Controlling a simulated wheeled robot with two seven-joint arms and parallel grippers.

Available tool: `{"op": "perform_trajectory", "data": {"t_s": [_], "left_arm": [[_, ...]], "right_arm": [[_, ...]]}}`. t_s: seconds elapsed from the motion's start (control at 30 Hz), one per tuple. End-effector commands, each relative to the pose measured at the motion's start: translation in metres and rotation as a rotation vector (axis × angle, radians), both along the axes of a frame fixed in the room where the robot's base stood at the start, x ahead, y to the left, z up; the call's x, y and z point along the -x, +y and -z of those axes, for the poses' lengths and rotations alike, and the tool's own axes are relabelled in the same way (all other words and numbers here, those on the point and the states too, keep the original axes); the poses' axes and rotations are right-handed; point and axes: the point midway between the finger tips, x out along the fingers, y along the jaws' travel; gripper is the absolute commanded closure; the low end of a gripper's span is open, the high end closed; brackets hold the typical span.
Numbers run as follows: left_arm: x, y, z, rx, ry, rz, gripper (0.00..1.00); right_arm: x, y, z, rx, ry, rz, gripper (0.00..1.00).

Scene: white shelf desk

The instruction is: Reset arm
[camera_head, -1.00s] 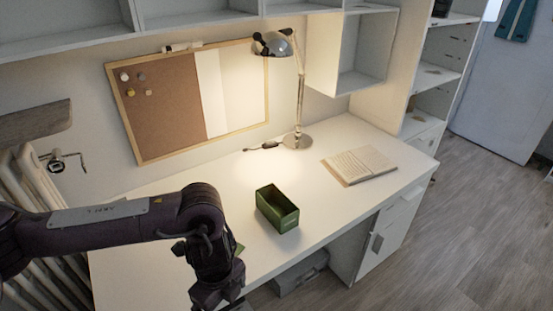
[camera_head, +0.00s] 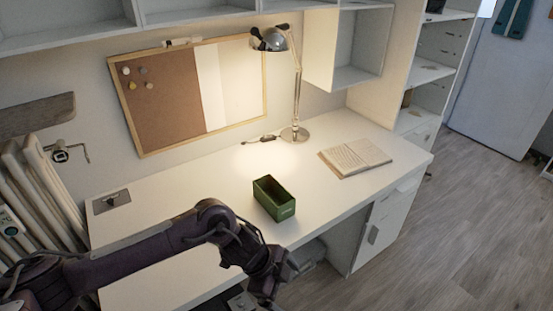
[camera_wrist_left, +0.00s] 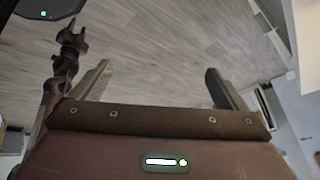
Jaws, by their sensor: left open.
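My left arm comes in from the lower left in the head view, low across the front part of the desk. My left gripper (camera_head: 275,284) is at its end, near the desk's front edge and below the green box. In the left wrist view the two fingers of my left gripper (camera_wrist_left: 158,68) stand wide apart with nothing between them, over the wooden floor. My right gripper does not show in the head view.
The white desk (camera_head: 165,205) bears an open-topped green box (camera_head: 285,211), an open book (camera_head: 355,157) and a lit lamp (camera_head: 296,132). A radiator (camera_head: 45,190) stands at the left. Open floor (camera_head: 455,220) lies to the right of the desk.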

Motion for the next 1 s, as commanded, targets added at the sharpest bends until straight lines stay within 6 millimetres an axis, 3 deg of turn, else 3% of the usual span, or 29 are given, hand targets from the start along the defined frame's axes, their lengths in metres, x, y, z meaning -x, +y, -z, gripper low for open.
{"op": "perform_trajectory", "data": {"t_s": [0.1,0.23,0.33,0.47,0.57,0.7,0.77,0.9,1.0], "left_arm": [[-0.021,-0.026,0.024,0.154,0.044,-0.157,0.05],[-0.052,-0.028,0.071,0.307,0.093,-0.426,0.05],[-0.062,-0.003,0.130,0.360,0.132,-0.665,0.05],[-0.043,0.046,0.212,0.340,0.173,-0.940,0.05],[-0.008,0.085,0.268,0.284,0.202,-1.106,0.05],[0.060,0.135,0.335,0.172,0.241,-1.297,0.05],[0.094,0.154,0.360,0.117,0.260,-1.365,0.05],[0.182,0.195,0.404,-0.025,0.300,-1.502,0.05],[0.243,0.218,0.424,-0.125,0.326,-1.576,0.05]], "right_arm": [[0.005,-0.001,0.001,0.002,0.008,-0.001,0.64],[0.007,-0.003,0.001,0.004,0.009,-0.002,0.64],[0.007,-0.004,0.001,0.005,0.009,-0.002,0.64],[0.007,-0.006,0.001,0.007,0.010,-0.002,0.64],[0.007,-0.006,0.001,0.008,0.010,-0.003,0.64],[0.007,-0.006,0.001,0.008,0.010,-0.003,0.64],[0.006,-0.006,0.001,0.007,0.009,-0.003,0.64],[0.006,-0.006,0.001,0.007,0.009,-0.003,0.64],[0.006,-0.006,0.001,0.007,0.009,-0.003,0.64]]}}
